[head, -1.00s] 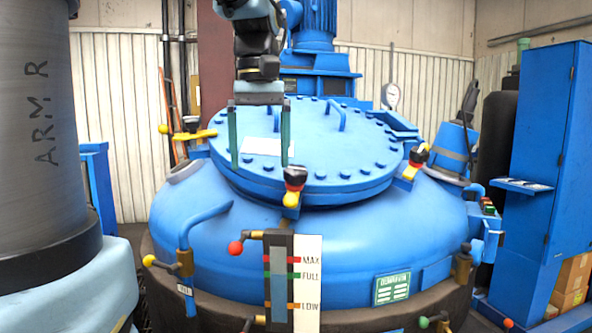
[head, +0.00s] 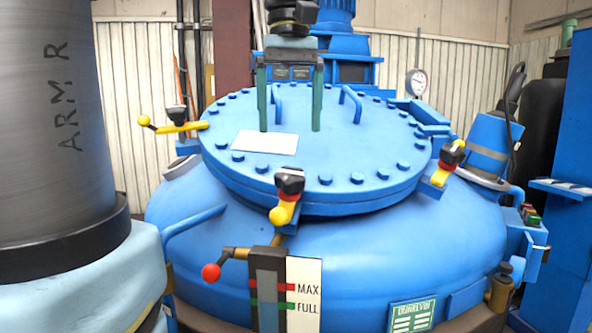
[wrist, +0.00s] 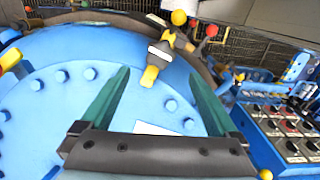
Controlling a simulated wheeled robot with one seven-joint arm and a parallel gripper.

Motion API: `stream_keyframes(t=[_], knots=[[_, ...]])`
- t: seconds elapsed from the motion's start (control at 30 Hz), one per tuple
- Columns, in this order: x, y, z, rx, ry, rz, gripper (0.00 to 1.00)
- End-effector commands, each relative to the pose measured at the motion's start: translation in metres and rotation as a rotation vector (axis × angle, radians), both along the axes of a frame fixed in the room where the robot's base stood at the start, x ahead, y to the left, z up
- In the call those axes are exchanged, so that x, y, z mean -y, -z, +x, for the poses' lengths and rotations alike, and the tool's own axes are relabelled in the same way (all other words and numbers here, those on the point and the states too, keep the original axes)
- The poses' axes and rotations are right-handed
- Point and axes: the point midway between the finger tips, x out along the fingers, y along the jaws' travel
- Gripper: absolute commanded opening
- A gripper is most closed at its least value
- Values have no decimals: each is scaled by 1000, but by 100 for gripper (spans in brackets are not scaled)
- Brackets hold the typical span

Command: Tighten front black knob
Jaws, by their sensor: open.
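The front black knob (head: 289,181) sits on a red collar and a yellow clamp at the near edge of the blue lid (head: 350,170). My gripper (head: 290,130) is open and empty, its two green fingers pointing down over the lid, behind the knob and apart from it. In the wrist view my gripper's fingers (wrist: 158,73) stand wide apart. Beyond them is a yellow clamp with a dark knob (wrist: 160,50); I cannot tell which clamp it is.
Other black-knobbed clamps stand at the lid's left (head: 178,114) and right (head: 451,153). Two lid handles (head: 350,100) and bolts stand up around my gripper. A red-balled lever (head: 211,272) and level gauge (head: 268,290) are below the front knob.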

Motion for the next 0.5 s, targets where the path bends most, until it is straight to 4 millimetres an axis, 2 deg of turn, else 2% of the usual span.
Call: stream_keyframes(t=[0.3, 0.5], knots=[[0, 56, -1, -4, 0, 1, 95], [0, 85, -1, -3, 0, 2, 95]])
